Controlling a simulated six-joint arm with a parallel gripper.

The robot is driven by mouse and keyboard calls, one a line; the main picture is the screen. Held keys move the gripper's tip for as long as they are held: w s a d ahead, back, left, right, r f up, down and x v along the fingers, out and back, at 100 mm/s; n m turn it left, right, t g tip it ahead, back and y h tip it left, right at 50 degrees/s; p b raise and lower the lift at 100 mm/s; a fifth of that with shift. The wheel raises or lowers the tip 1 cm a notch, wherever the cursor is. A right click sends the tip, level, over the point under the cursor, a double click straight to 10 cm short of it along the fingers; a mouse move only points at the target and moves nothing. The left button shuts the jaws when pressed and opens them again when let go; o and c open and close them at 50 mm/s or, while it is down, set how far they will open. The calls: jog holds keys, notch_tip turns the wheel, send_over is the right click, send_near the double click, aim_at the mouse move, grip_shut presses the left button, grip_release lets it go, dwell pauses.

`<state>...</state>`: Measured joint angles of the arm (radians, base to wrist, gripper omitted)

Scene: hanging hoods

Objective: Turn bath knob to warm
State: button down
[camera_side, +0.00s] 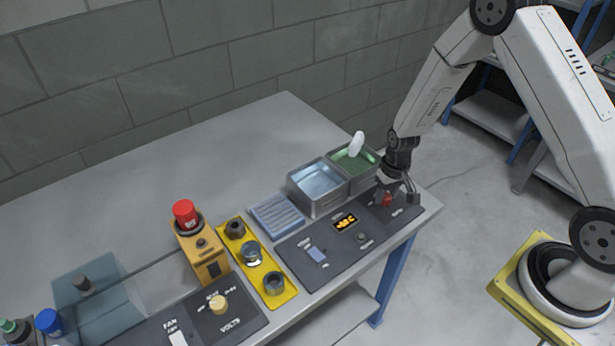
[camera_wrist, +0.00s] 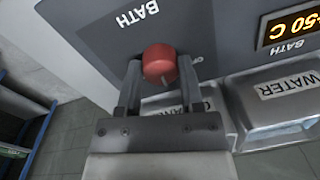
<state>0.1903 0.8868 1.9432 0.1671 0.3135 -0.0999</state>
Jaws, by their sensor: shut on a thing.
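The red bath knob (camera_wrist: 160,65) sits on the dark panel below the word BATH in the wrist view, which shows the lettering upside down. My gripper (camera_wrist: 160,85) has one finger on each side of the knob and is shut on it. In the side view my gripper (camera_side: 388,197) is at the right end of the dark panel (camera_side: 290,253), with the red knob (camera_side: 386,200) partly hidden between its fingers. The knob's pointer mark is small, and I cannot tell its exact setting. An orange display (camera_wrist: 291,27) near the knob reads about 50 C.
Two metal baths, one with clear water (camera_side: 318,181) and one green (camera_side: 364,160) with a white object, stand behind the panel close to my gripper. A blue rack (camera_side: 277,216), a yellow tray (camera_side: 258,265) and an orange box with a red button (camera_side: 185,213) stand farther left.

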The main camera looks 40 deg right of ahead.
aim_at(387, 195)
jog(key=shift+w+n, duration=0.1)
jog(key=shift+n, duration=0.2)
jog(key=shift+c, duration=1.2)
grip_release()
jog(key=shift+r, duration=0.15)
jog(key=shift+d+r, duration=0.2)
jog(key=shift+r, duration=3.6)
